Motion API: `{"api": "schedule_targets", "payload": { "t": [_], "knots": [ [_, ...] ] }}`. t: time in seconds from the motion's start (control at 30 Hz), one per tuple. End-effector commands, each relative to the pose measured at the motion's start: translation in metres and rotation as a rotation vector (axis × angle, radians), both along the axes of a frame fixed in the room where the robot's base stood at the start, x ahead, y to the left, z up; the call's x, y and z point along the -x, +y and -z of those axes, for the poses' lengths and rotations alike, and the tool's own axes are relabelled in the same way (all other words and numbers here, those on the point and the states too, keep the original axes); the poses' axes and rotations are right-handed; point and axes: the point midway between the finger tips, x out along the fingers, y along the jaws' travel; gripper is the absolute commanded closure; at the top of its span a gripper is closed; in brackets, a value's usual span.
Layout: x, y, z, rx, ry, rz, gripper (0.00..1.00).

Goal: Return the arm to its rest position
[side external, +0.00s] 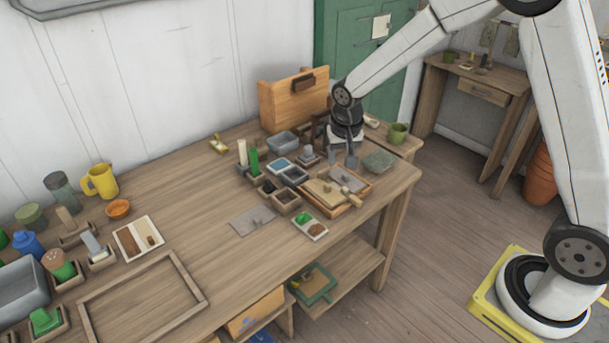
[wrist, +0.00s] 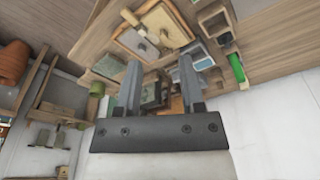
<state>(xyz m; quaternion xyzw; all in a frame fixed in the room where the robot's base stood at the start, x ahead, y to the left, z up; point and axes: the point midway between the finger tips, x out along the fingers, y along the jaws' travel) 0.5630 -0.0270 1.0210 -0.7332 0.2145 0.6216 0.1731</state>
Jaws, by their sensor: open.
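My gripper (side external: 342,159) hangs from the arm over the back right part of the wooden workbench, pointing down. Its two grey fingers stand apart with nothing visibly held between them. In the wrist view the open fingers (wrist: 159,72) reach upward in the picture, above cluttered bench items. The workbench (side external: 190,190) carries a wooden tray (side external: 349,207) with flat pieces, close in front of the gripper. A grey-green dish (side external: 378,161) is just right of the fingers. No bucket lid can be clearly made out.
Small grey containers (side external: 283,143) and a wooden box (side external: 293,100) stand left of and behind the gripper. A green cup (side external: 398,133) is to the right. A yellow mug (side external: 101,181) is far left. The bench middle is mostly clear.

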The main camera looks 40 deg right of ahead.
Motion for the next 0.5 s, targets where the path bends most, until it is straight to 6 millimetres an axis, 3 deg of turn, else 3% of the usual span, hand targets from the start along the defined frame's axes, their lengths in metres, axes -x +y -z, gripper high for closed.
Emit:
{"api": "schedule_targets", "payload": {
  "t": [0.5],
  "knots": [
    [0.128,0.023,-0.016,-0.008,-0.047,-0.424,0.5]
  ]
}}
